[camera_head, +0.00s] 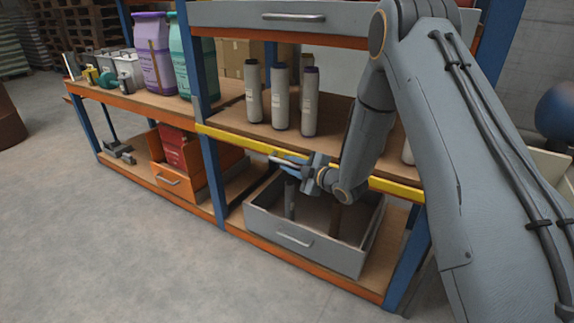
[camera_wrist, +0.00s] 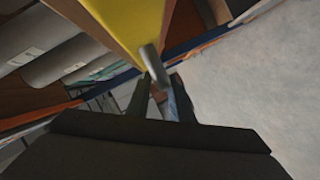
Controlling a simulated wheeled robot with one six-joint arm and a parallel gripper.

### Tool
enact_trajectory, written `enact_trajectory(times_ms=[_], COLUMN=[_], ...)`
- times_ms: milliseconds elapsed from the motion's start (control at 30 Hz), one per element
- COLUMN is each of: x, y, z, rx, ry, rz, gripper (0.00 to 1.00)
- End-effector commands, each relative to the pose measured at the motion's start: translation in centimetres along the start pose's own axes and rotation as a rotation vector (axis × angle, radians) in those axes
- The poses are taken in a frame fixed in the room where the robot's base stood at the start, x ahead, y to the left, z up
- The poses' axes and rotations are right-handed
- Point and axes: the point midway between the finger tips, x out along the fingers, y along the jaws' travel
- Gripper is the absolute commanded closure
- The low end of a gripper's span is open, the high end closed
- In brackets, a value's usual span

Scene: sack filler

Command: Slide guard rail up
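The guard rail (camera_head: 234,134) is a yellow bar across the front of the middle shelf. It runs close along the top of the wrist view (camera_wrist: 135,20). A grey bar handle (camera_wrist: 152,62) stands out from it. My gripper (camera_head: 287,163) is at the rail's front face, above the grey drawer. In the wrist view, the dark fingers of my gripper (camera_wrist: 161,82) lie on either side of the handle. I cannot tell whether both fingers press on it.
An open grey drawer (camera_head: 310,252) sits on the lower shelf below the gripper. Several grey bottles (camera_head: 280,98) stand behind the rail. A blue post (camera_head: 212,172) is to the left, with an orange bin (camera_head: 176,184) beyond it. The floor in front is clear.

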Motion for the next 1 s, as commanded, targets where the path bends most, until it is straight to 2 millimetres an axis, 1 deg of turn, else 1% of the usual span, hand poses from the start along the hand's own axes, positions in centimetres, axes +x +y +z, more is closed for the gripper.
enact_trajectory(times_ms=[33, 167, 433, 467, 500, 567, 600, 867, 1000], x=[0.6, 1.4, 1.5, 1.5, 1.5, 1.5, 1.5, 1.4, 1.1], y=[-0.1, -0.1, 0.0, 0.0, 0.0, 0.0, 0.0, 0.1, 1.4], z=[0.0, 0.0, 0.0, 0.0, 0.0, 0.0, 0.0, -0.1, -0.9], rx=[0.000, 0.002, 0.002, 0.002, 0.002, 0.002, 0.002, 0.002, 0.000], ry=[0.000, -0.001, -0.001, -0.001, -0.001, -0.001, -0.001, -0.001, 0.000], rz=[0.000, -0.001, -0.001, -0.001, -0.001, -0.001, -0.001, 0.000, 0.001], gripper=[0.80, 0.80, 0.80, 0.82, 0.88, 0.98, 1.00, 1.00, 1.00])
